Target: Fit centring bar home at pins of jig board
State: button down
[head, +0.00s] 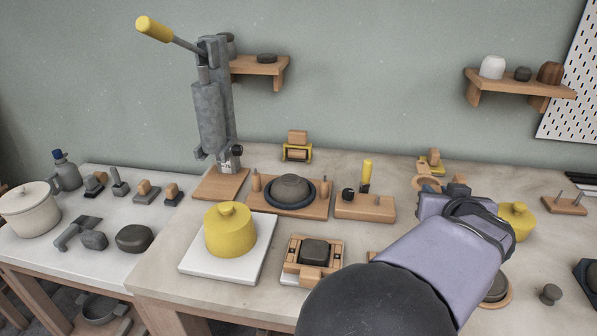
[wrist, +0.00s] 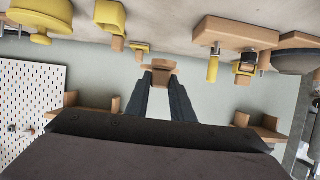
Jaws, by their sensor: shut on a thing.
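My gripper (head: 447,196) is over the right half of the bench, seen from behind my forearm. In the wrist view my gripper (wrist: 160,90) has its dark fingers closed on a small tan wooden piece, which I take as the centring bar (wrist: 160,66); it looks held clear of the bench. In the head view my gripper largely hides it. A wooden board with two upright pegs and a dark round bowl between them (head: 300,208) stands left of my gripper, apart from it. A small wooden board with two thin metal pins (head: 565,205) lies at the right. Which is the jig board I cannot tell.
A wooden block with a yellow-handled peg (head: 366,206) stands just left of my gripper. A yellow lidded pot (head: 230,232) sits on a white slab, with a grey lever press (head: 211,115) behind. Another yellow pot (head: 515,220) is close to my gripper's right.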

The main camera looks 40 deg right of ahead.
jog(key=c, duration=2.3)
grip_release()
grip_shut()
